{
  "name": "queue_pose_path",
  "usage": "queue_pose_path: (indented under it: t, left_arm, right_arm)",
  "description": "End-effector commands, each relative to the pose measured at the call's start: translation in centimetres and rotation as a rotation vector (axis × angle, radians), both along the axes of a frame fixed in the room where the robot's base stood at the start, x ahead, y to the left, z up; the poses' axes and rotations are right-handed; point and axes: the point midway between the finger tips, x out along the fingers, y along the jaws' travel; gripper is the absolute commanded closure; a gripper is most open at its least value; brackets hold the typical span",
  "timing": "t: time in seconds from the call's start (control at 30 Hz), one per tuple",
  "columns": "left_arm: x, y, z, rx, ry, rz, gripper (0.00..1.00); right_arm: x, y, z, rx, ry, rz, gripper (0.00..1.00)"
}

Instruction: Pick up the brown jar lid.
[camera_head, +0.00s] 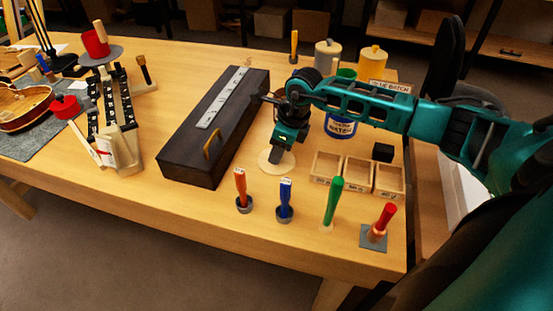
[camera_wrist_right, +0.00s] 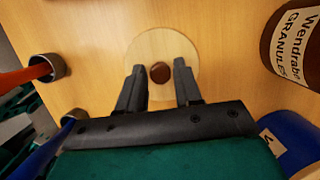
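The brown round lid or knob (camera_wrist_right: 160,72) sits in the middle of a pale round wooden disc (camera_wrist_right: 183,45) in the right wrist view. The disc also shows on the bench in the head view (camera_head: 268,163); the brown piece there is hidden by my gripper. My right gripper (camera_head: 278,148) points down over the disc. In the wrist view its two fingers (camera_wrist_right: 158,82) are apart, one on each side of the brown piece, with gaps showing. A brown jar with a granules label (camera_wrist_right: 286,42) stands to the right in that view. My left gripper is not in view.
A long dark case (camera_head: 190,150) lies left of my gripper. Small wooden boxes (camera_head: 357,172) and a blue can (camera_head: 341,128) stand to the right. Several upright colored-handled tools, including an orange one (camera_head: 241,182) and a blue one (camera_head: 285,190), line the front.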

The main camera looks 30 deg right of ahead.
Motion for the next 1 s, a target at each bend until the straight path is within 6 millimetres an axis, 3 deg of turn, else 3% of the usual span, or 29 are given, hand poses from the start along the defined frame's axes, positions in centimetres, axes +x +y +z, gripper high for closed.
queue_pose_path:
  t: [0.33, 0.77, 1.0]
  left_arm:
    - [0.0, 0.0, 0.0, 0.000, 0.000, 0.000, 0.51]
    - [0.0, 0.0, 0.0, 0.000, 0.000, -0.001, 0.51]
    - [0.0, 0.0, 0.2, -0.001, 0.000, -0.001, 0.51]
  right_arm:
    - [0.0, 0.0, 0.0, 0.000, 0.000, 0.000, 1.00]
    - [0.1, 0.0, 0.6, 0.001, -0.002, -0.001, 1.00]
    - [0.1, -0.1, 4.0, 0.000, -0.007, 0.001, 1.00]
